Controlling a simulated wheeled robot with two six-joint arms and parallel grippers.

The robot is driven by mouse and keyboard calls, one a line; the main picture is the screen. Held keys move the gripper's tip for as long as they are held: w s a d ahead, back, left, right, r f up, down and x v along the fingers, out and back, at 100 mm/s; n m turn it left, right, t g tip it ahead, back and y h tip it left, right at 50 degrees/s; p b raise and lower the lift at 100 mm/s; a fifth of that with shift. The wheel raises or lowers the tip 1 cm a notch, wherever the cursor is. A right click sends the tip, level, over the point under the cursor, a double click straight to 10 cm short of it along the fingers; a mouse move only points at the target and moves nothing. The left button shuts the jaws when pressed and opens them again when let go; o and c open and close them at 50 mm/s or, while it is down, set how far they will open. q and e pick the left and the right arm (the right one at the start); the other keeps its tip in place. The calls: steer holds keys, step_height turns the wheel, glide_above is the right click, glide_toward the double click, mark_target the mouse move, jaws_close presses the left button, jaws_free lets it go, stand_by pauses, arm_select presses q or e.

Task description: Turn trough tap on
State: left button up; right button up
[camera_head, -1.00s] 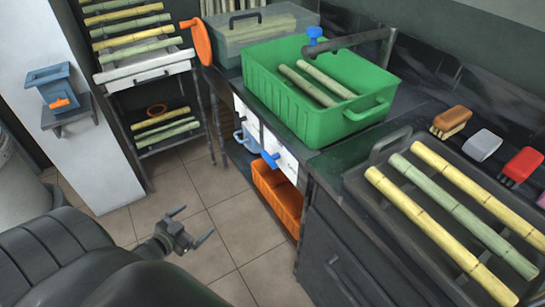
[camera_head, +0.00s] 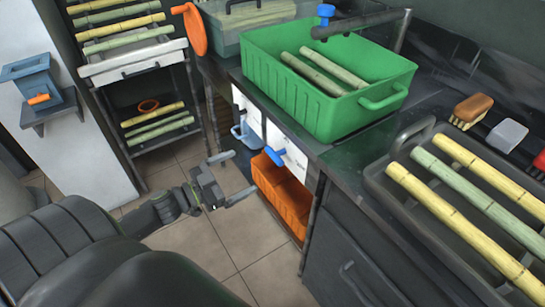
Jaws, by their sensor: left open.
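A dark metal tap spout (camera_head: 362,25) with a blue knob (camera_head: 325,14) reaches over the green trough (camera_head: 300,100) on the counter. The trough holds two pale green cane pieces (camera_head: 320,70). A second blue handle (camera_head: 275,156) sits on the white cabinet front (camera_head: 287,147) below the trough. My left gripper (camera_head: 230,177) is open and empty. It appears in front of the cabinet, left of the lower blue handle and well below the upper knob. It appears apart from both. My right gripper is not in view.
An orange crate (camera_head: 283,194) stands low under the cabinet front, close to my left gripper in the picture. A dark tray (camera_head: 380,182) with yellow and green canes lies on the right counter. A shelf of canes (camera_head: 130,62) stands at the back left.

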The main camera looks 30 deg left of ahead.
mark_target(273, 154)
arm_select(q)
steer(key=p+x, duration=0.2)
steer(key=x, duration=0.9)
steer(key=shift+w, duration=0.15)
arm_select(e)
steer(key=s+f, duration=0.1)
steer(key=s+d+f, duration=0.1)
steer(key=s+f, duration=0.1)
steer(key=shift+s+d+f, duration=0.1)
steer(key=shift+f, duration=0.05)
arm_select(q)
steer(key=c, duration=0.9)
